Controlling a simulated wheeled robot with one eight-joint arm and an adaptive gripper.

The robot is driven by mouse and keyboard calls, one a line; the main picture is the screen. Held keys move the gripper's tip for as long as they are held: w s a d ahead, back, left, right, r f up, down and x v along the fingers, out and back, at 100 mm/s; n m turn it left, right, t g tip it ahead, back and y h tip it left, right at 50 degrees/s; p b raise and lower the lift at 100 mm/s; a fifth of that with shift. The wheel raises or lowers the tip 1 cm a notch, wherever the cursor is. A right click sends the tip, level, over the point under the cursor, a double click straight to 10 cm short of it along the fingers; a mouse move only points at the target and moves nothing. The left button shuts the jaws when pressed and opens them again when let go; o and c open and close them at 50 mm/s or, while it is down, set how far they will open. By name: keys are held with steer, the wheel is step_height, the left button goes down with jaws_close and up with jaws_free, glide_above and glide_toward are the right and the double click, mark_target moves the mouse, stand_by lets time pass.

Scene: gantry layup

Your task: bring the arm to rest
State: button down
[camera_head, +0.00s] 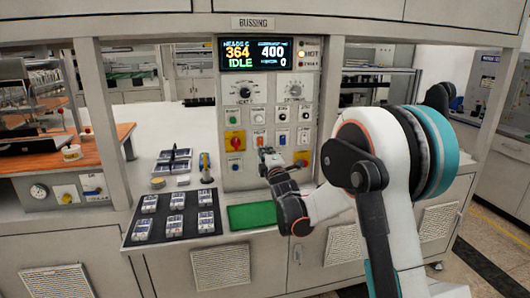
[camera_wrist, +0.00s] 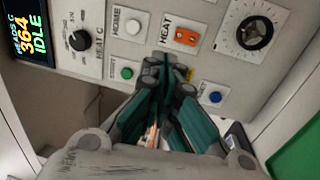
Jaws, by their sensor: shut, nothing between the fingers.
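My gripper (camera_head: 266,157) is in front of the lower part of the control panel (camera_head: 246,96), at the end of my bent arm. In the wrist view my gripper (camera_wrist: 165,62) is shut and empty. Its tips appear just below the orange HEAT switch (camera_wrist: 186,37), between the green START button (camera_wrist: 127,73) and the blue RESET button (camera_wrist: 215,97). I cannot tell whether the tips touch the panel. The display (camera_head: 256,54) reads 364, 400 and IDLE.
A black tray (camera_head: 189,228) with several small units lies on the ledge at left, beside a green mat (camera_head: 233,222) below my gripper. A red-on-yellow knob (camera_head: 235,141) is left of my gripper. Frame posts (camera_head: 109,115) stand at the bench's sides.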

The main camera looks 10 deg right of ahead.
steer(key=shift+r, duration=0.1)
steer(key=s+d+r+m+g, duration=0.1)
steer(key=s+m+g, duration=0.15)
steer(key=s, duration=0.55)
steer(key=s+r+m+g+h, duration=0.1)
steer(key=s+m+g, duration=0.1)
steer(key=s+m, duration=0.35)
steer(key=s+d+r+m+g, duration=0.1)
steer(key=s+r+m+g, duration=0.1)
steer(key=s, duration=0.7)
steer(key=s+f+m+g, duration=0.3)
steer(key=s+f+m, duration=0.1)
steer(key=s, duration=1.1)
steer(key=s+a+f+m+g, duration=0.1)
steer(key=s+f+m+g, duration=0.2)
steer(key=s+f, duration=0.4)
steer(key=s+m, duration=0.1)
steer(key=s, duration=0.7)
steer(key=shift+f, duration=0.3)
steer(key=shift+a, duration=0.1)
